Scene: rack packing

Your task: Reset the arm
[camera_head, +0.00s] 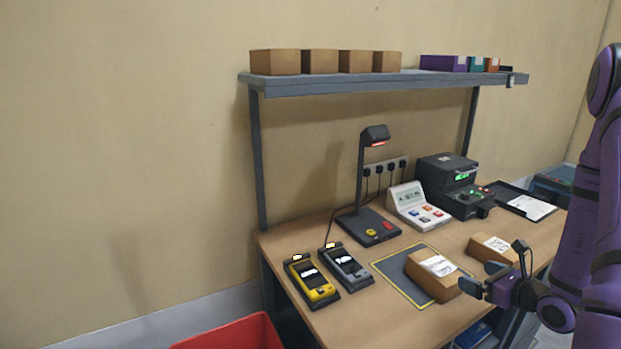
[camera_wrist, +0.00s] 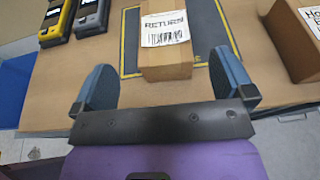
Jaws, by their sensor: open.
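My purple arm reaches in from the right in the head view. My gripper (camera_head: 487,288) is at the front edge of the wooden table, close to a brown box with a white label (camera_head: 434,274). In the wrist view my gripper (camera_wrist: 165,88) has its two blue-grey fingers wide apart with nothing between them. The box, its label reading RETURN (camera_wrist: 166,45), lies just beyond the fingers on a dark mat (camera_head: 401,273) with a yellow border.
A second labelled box (camera_head: 493,249) lies to the right. Yellow (camera_head: 313,283) and grey (camera_head: 347,268) handheld devices sit left. A scanner stand (camera_head: 368,225), keypad unit (camera_head: 419,206) and black printer (camera_head: 452,188) stand behind. A red bin (camera_head: 229,335) stands front left.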

